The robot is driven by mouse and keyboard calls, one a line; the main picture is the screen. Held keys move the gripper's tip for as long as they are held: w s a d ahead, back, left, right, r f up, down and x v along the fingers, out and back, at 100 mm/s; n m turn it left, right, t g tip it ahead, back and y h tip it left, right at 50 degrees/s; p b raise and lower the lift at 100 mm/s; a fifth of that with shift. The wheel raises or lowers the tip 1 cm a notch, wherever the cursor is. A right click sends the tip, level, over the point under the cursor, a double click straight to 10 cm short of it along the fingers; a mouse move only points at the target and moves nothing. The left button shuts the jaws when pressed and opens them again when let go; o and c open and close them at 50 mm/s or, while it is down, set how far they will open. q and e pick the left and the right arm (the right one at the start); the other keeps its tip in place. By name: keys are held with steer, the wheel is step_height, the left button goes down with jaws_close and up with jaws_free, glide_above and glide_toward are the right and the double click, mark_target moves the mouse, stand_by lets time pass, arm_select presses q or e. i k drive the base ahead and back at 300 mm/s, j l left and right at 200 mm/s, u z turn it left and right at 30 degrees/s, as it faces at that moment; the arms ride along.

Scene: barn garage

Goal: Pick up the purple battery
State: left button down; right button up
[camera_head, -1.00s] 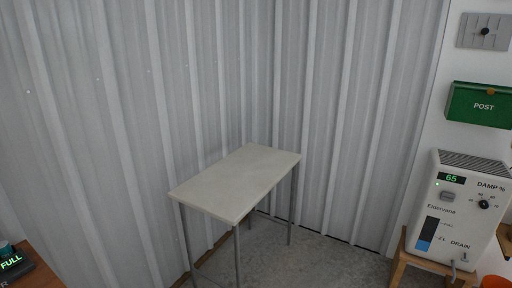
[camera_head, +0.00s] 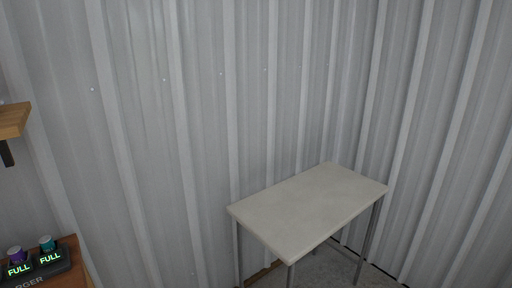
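The purple battery (camera_head: 17,254) stands upright in a black charger (camera_head: 40,273) at the lower left, near the picture's edge. A lit green "FULL" label shows in front of it. A teal battery (camera_head: 47,243) stands in the slot to its right, also with a "FULL" label. The charger sits on a brown wooden surface (camera_head: 85,262) and is partly cut off by the frame. Neither of my grippers is in view.
A bare pale table (camera_head: 308,208) with metal legs stands right of centre against the corrugated metal wall (camera_head: 200,110). A wooden shelf end (camera_head: 14,120) with a dark bracket juts in at the left. Floor shows only in a small part below the table.

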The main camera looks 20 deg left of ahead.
mark_target(16, 254)
steer(key=i+u, duration=0.15)
steer(key=u, duration=0.3)
steer(key=i+l+u, duration=0.1)
steer(key=u, duration=0.3)
steer(key=i+l+u, duration=0.1)
steer(key=u, duration=0.35)
steer(key=i+l+u, duration=0.1)
steer(key=u, duration=0.3)
steer(key=i+l+u, duration=0.1)
steer(key=u, duration=0.35)
steer(key=k+l, duration=0.05)
steer(key=l, duration=0.05)
